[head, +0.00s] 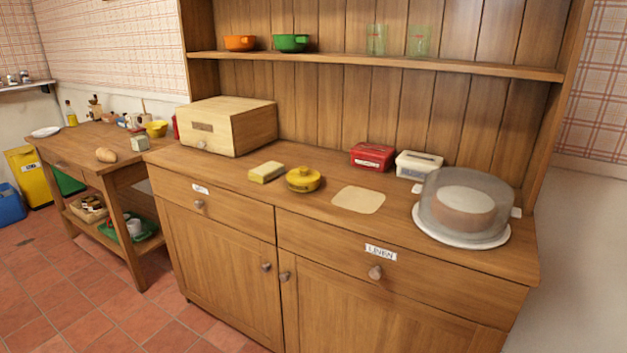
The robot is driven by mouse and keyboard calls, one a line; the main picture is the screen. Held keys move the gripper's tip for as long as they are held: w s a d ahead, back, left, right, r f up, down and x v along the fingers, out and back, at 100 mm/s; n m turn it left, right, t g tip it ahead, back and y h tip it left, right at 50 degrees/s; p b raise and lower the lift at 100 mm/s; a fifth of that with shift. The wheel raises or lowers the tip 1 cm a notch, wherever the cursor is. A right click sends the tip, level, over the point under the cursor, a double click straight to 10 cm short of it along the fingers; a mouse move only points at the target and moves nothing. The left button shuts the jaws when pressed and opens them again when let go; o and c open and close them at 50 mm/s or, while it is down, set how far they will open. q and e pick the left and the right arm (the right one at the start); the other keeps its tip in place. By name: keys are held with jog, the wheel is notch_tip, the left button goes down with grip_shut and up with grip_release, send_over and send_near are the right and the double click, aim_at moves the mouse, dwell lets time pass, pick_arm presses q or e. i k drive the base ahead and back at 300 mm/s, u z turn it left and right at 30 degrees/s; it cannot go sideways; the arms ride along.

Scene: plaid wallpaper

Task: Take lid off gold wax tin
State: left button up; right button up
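A small round gold-yellow tin (303,180) sits on the wooden sideboard top, left of its middle. A yellow lid with a dark knob or marking on top covers it. Neither of my grippers shows in the head view.
On the sideboard (230,173), a yellow sponge-like block (266,172) lies just left of the tin and a beige mat (358,200) to its right. A wooden bread box (228,125), red tin (372,156), white tin (418,164) and covered cake (463,208) stand around. A shelf (350,63) overhangs behind.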

aim_at(303, 175)
jog(key=u, duration=1.2)
jog(key=i, duration=1.45)
jog(key=z, duration=1.9)
